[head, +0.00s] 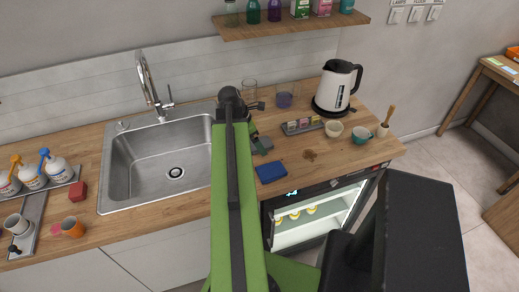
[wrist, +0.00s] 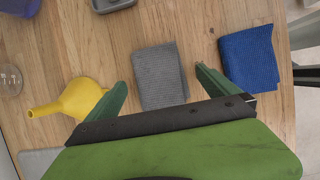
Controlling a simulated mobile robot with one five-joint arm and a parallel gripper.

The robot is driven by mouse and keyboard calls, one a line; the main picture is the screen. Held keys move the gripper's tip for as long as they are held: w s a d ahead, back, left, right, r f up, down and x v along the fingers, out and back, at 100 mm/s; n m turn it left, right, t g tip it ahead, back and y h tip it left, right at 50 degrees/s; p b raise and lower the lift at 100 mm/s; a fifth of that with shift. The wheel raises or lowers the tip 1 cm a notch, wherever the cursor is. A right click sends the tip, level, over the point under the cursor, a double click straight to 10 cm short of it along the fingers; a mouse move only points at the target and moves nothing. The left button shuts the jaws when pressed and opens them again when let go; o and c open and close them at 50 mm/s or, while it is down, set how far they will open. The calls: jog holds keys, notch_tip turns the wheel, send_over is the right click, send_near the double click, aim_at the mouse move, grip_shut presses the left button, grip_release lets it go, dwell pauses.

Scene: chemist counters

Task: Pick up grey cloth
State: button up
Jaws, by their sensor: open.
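The grey cloth (wrist: 159,77) lies folded on the wooden counter in the wrist view, below my gripper. My gripper (wrist: 161,80) is open, with one green finger to the left of the cloth and the other to its right. Nothing is held between the fingers. In the head view a small part of the grey cloth (head: 264,146) shows beside the end of my arm, which hides the rest. A folded blue cloth (wrist: 250,58) lies to the right of the grey one, a small gap apart; it also shows in the head view (head: 271,172).
A yellow funnel (wrist: 78,101) lies just left of my left finger. A purple cup (head: 286,95), a grey tray of small blocks (head: 303,125) and a kettle (head: 337,88) stand toward the back. The sink (head: 160,160) is to the left. An open lit fridge (head: 315,215) is below the counter.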

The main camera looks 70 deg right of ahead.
jog(key=shift+s+d+f, duration=0.1)
jog(key=shift+f, duration=0.4)
jog(key=shift+r, duration=0.15)
jog(key=c, duration=1.4)
jog(key=shift+r, duration=0.1)
